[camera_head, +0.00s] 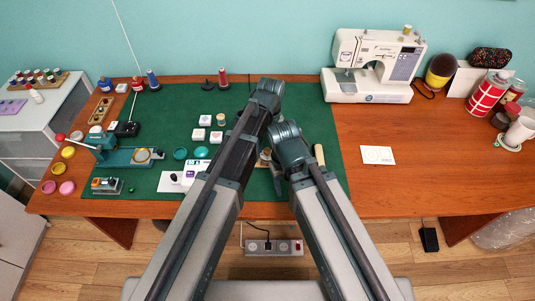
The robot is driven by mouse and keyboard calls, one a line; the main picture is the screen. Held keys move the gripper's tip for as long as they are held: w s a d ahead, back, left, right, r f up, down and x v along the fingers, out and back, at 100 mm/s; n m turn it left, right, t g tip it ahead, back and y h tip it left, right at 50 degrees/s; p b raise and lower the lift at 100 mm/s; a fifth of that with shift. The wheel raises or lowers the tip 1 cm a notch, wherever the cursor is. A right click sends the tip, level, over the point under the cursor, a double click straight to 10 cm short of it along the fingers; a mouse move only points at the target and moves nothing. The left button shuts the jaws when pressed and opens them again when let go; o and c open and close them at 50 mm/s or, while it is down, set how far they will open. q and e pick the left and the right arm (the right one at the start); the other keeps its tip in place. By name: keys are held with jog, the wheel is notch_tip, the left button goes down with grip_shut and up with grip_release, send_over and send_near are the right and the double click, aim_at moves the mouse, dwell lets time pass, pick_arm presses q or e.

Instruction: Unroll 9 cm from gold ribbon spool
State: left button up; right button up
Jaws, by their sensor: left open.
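No gold ribbon spool can be told for certain; my two arms cover the middle of the mat. A small tan-gold item (264,158) shows partly in the gap between the arms. My left gripper (266,150) is open, low over the mat by this gap, and mostly hidden behind the arm links. Whether it touches the item cannot be told. A pale wooden rod (319,154) lies just right of the right arm on the green mat (180,105).
A white sewing machine (375,65) stands at the back right. Cans (487,93) and a cup (520,131) stand far right. The wooden table (440,170) is mostly clear front right.

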pick_arm(q)
notch_tip(320, 180, down, 2)
jog(key=shift+b, duration=0.55)
jog(key=shift+c, duration=0.2)
grip_shut()
